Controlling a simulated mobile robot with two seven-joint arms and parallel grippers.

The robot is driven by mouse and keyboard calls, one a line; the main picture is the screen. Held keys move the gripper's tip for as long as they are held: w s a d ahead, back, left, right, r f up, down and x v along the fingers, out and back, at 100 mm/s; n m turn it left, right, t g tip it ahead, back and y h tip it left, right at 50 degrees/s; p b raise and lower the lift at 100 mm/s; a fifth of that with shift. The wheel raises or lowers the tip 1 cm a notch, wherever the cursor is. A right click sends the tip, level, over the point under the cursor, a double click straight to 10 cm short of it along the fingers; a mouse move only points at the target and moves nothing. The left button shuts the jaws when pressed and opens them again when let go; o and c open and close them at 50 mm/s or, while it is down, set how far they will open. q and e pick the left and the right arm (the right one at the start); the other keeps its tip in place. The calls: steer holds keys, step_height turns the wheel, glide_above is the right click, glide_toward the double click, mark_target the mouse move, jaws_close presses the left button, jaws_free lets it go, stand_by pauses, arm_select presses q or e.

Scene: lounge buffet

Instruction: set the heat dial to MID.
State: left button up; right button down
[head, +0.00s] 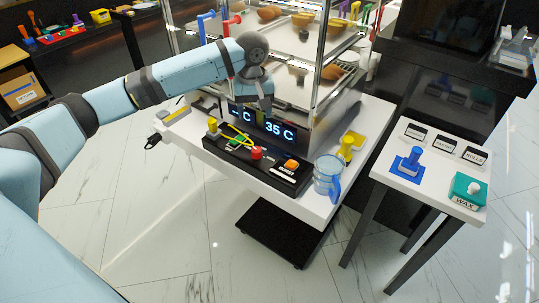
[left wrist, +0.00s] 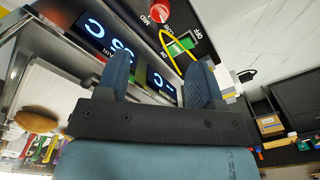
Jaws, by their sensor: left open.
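The heat dial is a red knob (head: 256,152) on the black control panel (head: 230,158) in front of the glass warmer. In the left wrist view the red dial (left wrist: 160,12) is at the top edge, partly cut off, with MID and LOW printed near it. Its pointer setting cannot be made out. My left gripper (head: 262,100) is above and behind the panel, in front of the lit displays and apart from the dial. In the left wrist view my left gripper (left wrist: 158,80) has its fingers spread with nothing between them. My right gripper is not in view.
A green switch (left wrist: 180,46) with a yellow loop is beside the dial. An orange BOOST button (head: 291,165) is on its other side. A blue clear mug (head: 327,177) stands at the cart's right corner. The glass warmer (head: 290,65) rises behind. A side table (head: 400,178) stands right.

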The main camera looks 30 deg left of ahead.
mark_target(256, 150)
arm_select(q)
step_height(256, 150, down, 13)
steer(key=shift+b, duration=0.55)
steer(key=shift+f, duration=0.35)
steer(key=shift+c, duration=0.2)
